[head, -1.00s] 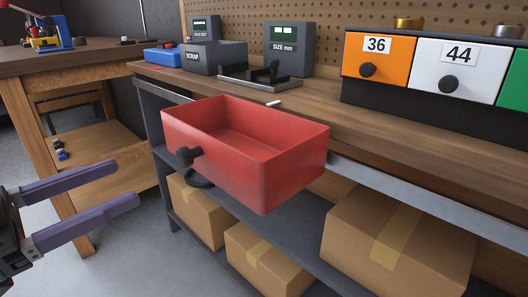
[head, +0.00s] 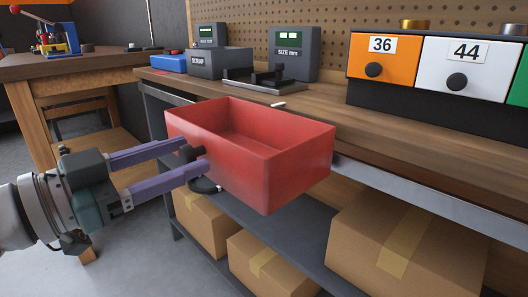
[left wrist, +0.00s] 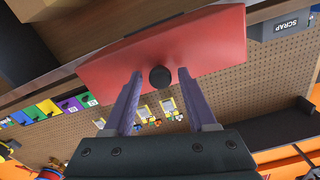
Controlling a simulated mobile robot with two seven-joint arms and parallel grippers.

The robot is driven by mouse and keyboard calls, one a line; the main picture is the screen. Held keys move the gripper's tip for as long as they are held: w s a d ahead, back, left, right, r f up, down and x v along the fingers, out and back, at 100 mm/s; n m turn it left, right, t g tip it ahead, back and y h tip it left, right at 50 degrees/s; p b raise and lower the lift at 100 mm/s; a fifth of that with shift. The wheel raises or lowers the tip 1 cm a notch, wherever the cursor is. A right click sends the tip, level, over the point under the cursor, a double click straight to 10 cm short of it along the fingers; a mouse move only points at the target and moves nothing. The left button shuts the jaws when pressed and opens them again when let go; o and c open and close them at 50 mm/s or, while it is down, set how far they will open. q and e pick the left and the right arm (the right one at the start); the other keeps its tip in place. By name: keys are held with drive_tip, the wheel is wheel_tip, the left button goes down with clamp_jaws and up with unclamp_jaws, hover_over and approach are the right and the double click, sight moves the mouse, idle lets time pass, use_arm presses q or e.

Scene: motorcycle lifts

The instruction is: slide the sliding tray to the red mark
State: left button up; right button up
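The sliding tray is a red open-topped box (head: 275,178) at the bench's front edge in the head view, and it looks empty. A black knob (head: 190,152) sits on its left end face, with a dark curved piece below it. My left gripper (head: 194,155) reaches in from the left, with its purple fingers at the knob. In the left wrist view the knob (left wrist: 160,77) shows between the two spread fingertips, with a gap on each side, in front of the red face (left wrist: 215,40). My right gripper is not in view.
The wooden bench (head: 430,150) carries a scrap bin (head: 222,62), a size display (head: 293,52) and numbered drawers (head: 382,57). Cardboard boxes (head: 400,240) stand on the shelf below. Another wooden table (head: 95,62) is at the left.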

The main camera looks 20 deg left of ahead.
use_arm(q)
clamp_jaws()
idle(1.2)
